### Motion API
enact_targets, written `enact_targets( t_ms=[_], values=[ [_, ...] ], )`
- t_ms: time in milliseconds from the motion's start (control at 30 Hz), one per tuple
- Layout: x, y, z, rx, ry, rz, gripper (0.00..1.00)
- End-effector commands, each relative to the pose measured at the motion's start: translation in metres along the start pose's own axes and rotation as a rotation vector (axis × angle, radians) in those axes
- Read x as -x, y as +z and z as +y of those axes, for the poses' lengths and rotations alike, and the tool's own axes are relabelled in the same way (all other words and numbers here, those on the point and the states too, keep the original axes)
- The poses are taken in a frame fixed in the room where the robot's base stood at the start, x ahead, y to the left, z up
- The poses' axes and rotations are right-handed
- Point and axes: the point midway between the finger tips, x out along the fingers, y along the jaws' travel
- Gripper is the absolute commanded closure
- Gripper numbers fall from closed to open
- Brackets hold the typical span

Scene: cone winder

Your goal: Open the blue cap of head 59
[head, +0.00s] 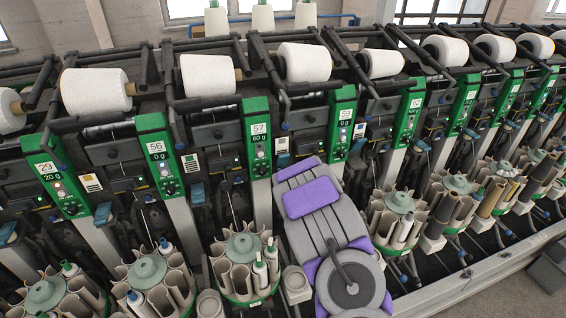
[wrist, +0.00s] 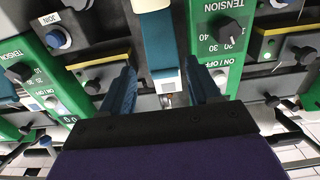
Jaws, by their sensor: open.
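Head 59's green panel (head: 342,125) stands upright in the middle of the winder, just beyond my arm in the head view. In the wrist view a teal-blue cap (wrist: 160,48) stands upright between two green panels, with a white part at its upper end. Its head number is not readable there. My gripper (wrist: 160,80) is open, its two dark blue fingers apart on the left and right of the cap's near end. I see no clear contact. In the head view my arm hides the gripper and the area below panel 59.
Head 57's green panel (head: 258,140) stands to the left. In the wrist view a green panel with a tension knob (wrist: 227,30) is right of the cap, and a black knob (wrist: 302,53) is farther right. Bobbin magazines (head: 243,262) line the front.

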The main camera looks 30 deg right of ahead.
Motion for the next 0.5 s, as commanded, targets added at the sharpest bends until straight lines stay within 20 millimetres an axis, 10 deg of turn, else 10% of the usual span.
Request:
enact_targets(
  t_ms=[500],
  values=[
    [-0.067, -0.001, -0.001, 0.0, -0.002, 0.005, 0.38]
  ],
)
